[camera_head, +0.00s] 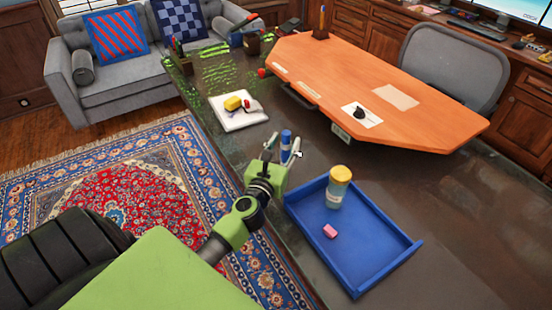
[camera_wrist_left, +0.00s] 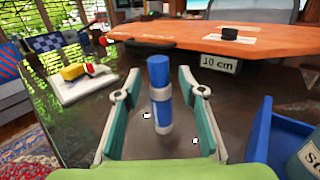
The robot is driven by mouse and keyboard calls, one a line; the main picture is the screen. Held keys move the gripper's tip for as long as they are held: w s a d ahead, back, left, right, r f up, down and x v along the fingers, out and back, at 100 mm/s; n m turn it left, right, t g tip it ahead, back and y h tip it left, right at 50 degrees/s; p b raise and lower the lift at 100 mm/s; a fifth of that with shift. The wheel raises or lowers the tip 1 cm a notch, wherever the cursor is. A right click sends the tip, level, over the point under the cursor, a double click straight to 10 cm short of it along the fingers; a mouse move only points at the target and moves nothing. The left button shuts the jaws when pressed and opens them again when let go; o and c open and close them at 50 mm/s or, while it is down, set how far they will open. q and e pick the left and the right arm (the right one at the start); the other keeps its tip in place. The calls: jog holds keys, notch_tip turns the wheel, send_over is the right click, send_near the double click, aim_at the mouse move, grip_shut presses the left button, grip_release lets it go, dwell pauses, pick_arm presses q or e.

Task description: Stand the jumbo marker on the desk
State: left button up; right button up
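The jumbo marker (camera_head: 286,137) is a blue cylinder with a pale band. In the left wrist view the marker (camera_wrist_left: 161,100) looks upright, with its lower end toward the dark desk top (camera_wrist_left: 90,130). Whether its base touches the desk is hard to tell. My left gripper (camera_head: 283,145) is open around it. In the left wrist view the fingers of my left gripper (camera_wrist_left: 159,80) stand on either side of the marker, with a visible gap on both sides. My right gripper is not in view.
A blue tray (camera_head: 378,275) holds a yellow-lidded jar (camera_head: 338,188) and a pink block (camera_head: 330,231). A white board (camera_head: 245,120) with a yellow object (camera_head: 233,103) lies beyond the gripper. Dark desk at right is clear.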

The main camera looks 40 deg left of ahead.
pick_arm(q)
jog(key=b+v, duration=0.1)
jog(key=v, duration=0.9)
jog(key=shift+s, duration=0.2)
